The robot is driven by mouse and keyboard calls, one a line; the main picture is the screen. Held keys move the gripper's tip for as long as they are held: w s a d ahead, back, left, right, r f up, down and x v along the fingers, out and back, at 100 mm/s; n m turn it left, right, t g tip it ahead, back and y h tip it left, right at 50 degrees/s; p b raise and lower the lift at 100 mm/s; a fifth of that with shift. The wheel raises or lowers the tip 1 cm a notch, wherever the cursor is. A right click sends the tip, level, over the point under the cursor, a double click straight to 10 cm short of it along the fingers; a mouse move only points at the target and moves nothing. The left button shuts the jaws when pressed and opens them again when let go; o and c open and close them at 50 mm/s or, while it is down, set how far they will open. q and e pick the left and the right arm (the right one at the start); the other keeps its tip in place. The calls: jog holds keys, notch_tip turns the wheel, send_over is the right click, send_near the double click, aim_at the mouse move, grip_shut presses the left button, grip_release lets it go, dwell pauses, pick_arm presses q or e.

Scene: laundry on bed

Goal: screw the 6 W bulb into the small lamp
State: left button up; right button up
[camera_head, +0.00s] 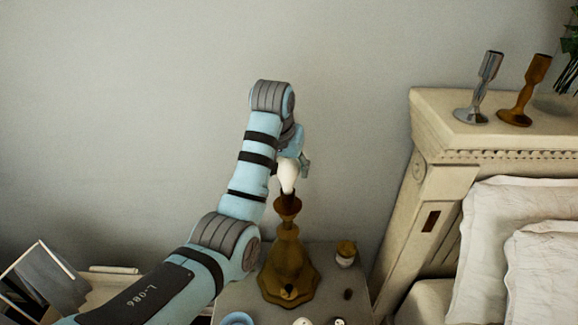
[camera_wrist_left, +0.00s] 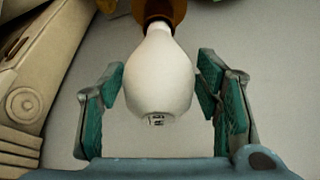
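The white bulb (camera_head: 288,173) stands upright at the top of the small brown lamp (camera_head: 287,262) on the nightstand. In the left wrist view the bulb (camera_wrist_left: 160,75) has small dark print on its rounded end, and its neck meets the brown lamp socket (camera_wrist_left: 160,10). Whether it is fully screwed in cannot be told. My left gripper (camera_head: 292,160) is above the lamp, around the bulb. In the wrist view its green-padded fingers (camera_wrist_left: 160,95) are open, one on each side of the bulb, with narrow gaps. My right gripper is out of view.
The nightstand (camera_head: 236,296) also holds a small jar (camera_head: 346,253), a blue dish (camera_head: 236,319) and small items near the front. The headboard (camera_head: 430,160) with two candlesticks (camera_head: 480,88) (camera_head: 525,90) stands to the right. A picture frame (camera_head: 42,285) is at lower left.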

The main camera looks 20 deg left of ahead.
pick_arm(q)
jog(key=c, duration=0.7)
jog(key=m+h, duration=0.1)
jog(key=m, duration=0.2)
jog(key=shift+m, duration=0.3)
jog(key=m+h, duration=0.1)
jog(key=m, duration=0.2)
jog(key=shift+g+h, duration=0.3)
jog(key=shift+m, duration=0.4)
jog(key=m+g+h, duration=0.1)
jog(key=m, duration=0.2)
